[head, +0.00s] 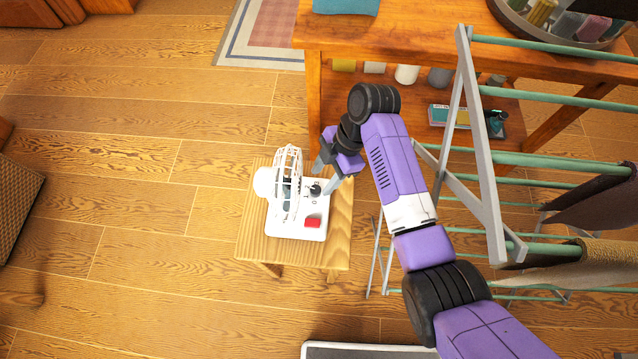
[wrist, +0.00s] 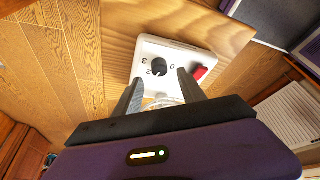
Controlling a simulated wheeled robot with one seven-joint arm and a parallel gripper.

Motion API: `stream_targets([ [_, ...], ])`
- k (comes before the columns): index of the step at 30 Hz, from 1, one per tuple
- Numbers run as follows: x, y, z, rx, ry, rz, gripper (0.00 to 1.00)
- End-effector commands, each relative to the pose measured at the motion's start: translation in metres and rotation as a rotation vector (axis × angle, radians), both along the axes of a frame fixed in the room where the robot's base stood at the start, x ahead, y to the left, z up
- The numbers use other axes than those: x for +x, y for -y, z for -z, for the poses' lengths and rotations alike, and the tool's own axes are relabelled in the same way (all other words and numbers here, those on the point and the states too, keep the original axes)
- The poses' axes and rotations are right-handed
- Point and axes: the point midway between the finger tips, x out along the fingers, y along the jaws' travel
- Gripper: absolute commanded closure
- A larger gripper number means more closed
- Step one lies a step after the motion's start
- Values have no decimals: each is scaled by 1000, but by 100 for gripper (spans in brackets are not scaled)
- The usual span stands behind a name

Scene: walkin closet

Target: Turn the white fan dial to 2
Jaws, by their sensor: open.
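The white fan (head: 290,190) stands on a small wooden stool, its round cage on the left side of its white base (head: 286,228). The black dial (head: 316,188) is on top of the base, and a red switch (head: 312,222) is near its front. In the wrist view the dial (wrist: 158,67) has numbers printed around it, with 0, 2 and 3 readable; its exact setting is unclear. My gripper (head: 324,178) is open at the dial. In the wrist view its two fingers (wrist: 158,90) point toward the dial, one on each side, with no clear contact.
The stool top (head: 260,240) has bare wood around the fan. A drying rack (head: 480,150) with green bars stands close on the right. A wooden table (head: 420,42) with a lower shelf is behind. The floor on the left is largely clear.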

Motion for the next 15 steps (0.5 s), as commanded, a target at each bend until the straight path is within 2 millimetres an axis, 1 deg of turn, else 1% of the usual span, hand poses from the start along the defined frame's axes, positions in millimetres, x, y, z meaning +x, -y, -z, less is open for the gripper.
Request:
stream_targets([
  [1,-2,-3,9,-1,-2,-1,52],
  [6,-6,-11,30,-1,-2,0,52],
  [10,-8,-14,39,-1,0,1,52],
  [15,-8,-15,42,0,1,3,52],
])
